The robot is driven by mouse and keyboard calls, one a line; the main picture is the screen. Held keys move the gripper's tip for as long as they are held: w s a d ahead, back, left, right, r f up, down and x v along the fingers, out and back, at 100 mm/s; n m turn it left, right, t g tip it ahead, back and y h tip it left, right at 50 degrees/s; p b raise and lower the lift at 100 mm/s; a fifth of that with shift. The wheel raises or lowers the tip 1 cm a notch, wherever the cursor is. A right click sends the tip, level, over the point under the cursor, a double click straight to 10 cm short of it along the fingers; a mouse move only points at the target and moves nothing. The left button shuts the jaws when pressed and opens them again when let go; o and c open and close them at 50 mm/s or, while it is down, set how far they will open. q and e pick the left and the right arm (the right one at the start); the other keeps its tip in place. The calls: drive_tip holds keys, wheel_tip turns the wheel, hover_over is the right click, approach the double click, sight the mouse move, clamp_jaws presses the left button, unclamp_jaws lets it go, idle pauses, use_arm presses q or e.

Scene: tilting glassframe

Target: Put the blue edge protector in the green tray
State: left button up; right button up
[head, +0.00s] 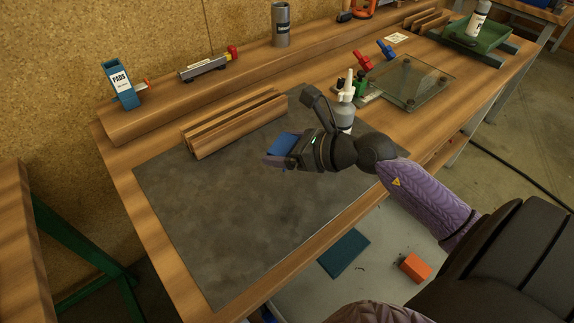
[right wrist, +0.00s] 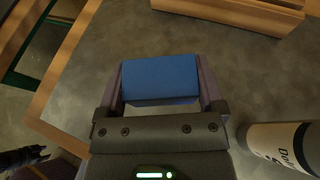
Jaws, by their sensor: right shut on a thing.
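The blue edge protector (head: 284,144) is a small blue block between the fingers of my right gripper (head: 277,158), over the grey mat. In the right wrist view the edge protector (right wrist: 161,79) lies across the gap between both fingers, and the right gripper (right wrist: 161,85) is shut on it. The green tray (head: 496,44) is at the far right of the bench, with a white bottle (head: 478,20) standing in it. My left gripper does not show in the head view.
Wooden strips (head: 235,125) lie at the mat's back edge. A white-capped bottle (head: 344,115) stands close beside my right wrist. A glass pane (head: 415,82) with red and blue clamps lies between the mat and the tray. The mat's front left (head: 230,240) is clear.

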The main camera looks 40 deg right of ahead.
sight(285, 189)
wheel_tip(285, 189, down, 8)
drive_tip(key=b, duration=0.4)
drive_tip(key=shift+d+f, duration=0.1)
drive_tip(key=shift+f, duration=0.1)
drive_tip(key=shift+f+b, duration=0.5)
drive_tip(key=shift+f, duration=0.4)
drive_tip(key=shift+r, duration=0.1)
drive_tip(key=shift+f, duration=0.2)
drive_tip(key=o, duration=0.9)
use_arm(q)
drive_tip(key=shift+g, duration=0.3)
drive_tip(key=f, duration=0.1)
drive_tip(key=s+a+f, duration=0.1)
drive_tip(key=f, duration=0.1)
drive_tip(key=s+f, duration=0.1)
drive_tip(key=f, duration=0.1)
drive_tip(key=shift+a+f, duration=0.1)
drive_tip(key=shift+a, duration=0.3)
